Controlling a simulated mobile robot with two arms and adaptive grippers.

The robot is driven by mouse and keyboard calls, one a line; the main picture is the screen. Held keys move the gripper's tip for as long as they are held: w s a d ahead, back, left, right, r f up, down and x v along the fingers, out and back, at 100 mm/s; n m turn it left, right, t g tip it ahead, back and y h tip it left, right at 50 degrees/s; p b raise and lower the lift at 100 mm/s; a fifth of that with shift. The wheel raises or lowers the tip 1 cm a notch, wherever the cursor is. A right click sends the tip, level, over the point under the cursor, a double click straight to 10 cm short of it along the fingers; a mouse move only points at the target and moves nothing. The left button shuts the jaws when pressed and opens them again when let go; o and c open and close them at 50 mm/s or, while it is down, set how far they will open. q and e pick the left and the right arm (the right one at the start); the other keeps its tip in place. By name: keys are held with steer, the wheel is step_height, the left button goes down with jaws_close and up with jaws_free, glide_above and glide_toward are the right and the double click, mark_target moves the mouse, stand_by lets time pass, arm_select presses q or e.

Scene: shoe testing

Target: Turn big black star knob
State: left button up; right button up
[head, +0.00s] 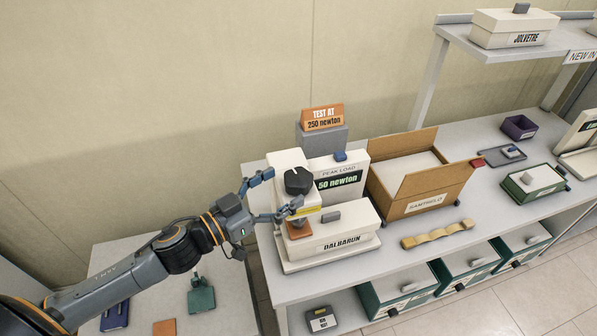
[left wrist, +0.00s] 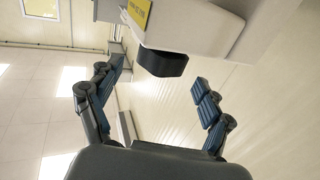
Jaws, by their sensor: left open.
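The big black star knob (head: 298,181) sits on the front of the white testing machine (head: 287,160), above a yellow label. In the left wrist view the black knob (left wrist: 162,62) shows ahead of my gripper, between and beyond the two fingers. My left gripper (head: 282,195) is open, with one finger to the left of the machine and the other just below the knob in the head view. In the left wrist view its fingers (left wrist: 155,85) are spread wide and apart from the knob. My right gripper is in neither view.
The machine's display (head: 340,181) reads 50 newton, with part of the number possibly hidden. An orange sign (head: 322,117) reads "TEST AT 250 newton". A DALBARUN box (head: 345,232) stands in front, and an open cardboard box (head: 430,190) stands to the right.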

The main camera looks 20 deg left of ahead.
mark_target(309, 171)
arm_select(q)
steer(key=p+x, duration=0.1)
steer(key=x, duration=0.2)
steer(key=shift+w+d+r, duration=0.1)
steer(key=shift+w+d, duration=0.05)
steer(key=shift+w, duration=0.15)
steer(key=shift+w+d, duration=0.4)
steer(key=shift+w, duration=0.1)
steer(key=c, duration=1.2)
